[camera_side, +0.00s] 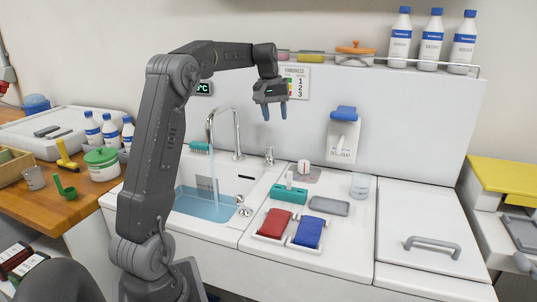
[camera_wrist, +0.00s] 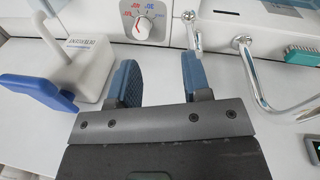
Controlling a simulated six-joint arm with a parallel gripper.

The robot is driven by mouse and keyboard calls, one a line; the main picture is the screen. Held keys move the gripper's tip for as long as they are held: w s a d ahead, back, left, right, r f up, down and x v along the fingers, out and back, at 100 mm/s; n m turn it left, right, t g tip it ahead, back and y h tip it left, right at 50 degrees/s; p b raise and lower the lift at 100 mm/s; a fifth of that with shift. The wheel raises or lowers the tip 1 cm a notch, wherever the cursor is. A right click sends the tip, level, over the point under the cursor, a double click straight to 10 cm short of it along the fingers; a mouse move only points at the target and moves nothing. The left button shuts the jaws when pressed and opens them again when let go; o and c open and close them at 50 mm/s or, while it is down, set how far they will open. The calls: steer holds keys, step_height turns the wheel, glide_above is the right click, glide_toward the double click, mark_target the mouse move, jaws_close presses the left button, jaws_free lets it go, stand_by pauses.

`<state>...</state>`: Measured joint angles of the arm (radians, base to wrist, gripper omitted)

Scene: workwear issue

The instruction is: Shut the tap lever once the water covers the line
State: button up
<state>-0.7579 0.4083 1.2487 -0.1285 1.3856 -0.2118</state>
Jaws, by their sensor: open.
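The curved chrome tap (camera_side: 237,130) stands behind the sink basin (camera_side: 237,187), and a thin stream of water (camera_side: 214,170) falls from its spout. Blue water (camera_side: 205,207) lies in the basin. A dark marking (camera_side: 205,184) shows on the basin's back wall; I cannot tell if it is the line. The small tap lever (camera_side: 269,155) stands right of the spout; it also shows in the wrist view (camera_wrist: 192,30), beyond my fingers. My gripper (camera_side: 275,112) is open and empty, pointing down, above and apart from the lever.
A white dial (camera_wrist: 140,24) is left of the lever in the wrist view. The blue-handled detergent dispenser (camera_side: 343,135) hangs on the back panel. A teal block (camera_side: 289,193), red pouch (camera_side: 274,222) and blue pouch (camera_side: 308,232) lie on the counter. The right counter is clear beyond its handle.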

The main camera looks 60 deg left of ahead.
steer(key=n, duration=0.2)
glide_above(269, 155)
steer(key=s, duration=0.2)
step_height(269, 155, down, 3)
steer(key=shift+h, duration=0.3)
steer(key=f, duration=0.4)
steer(key=w+f, duration=0.1)
steer(key=f, duration=0.8)
steer(key=shift+w+d+f, duration=0.1)
steer(key=shift+w+f, duration=0.05)
steer(key=shift+w, duration=0.25)
steer(key=shift+c, duration=0.4)
jaws_close()
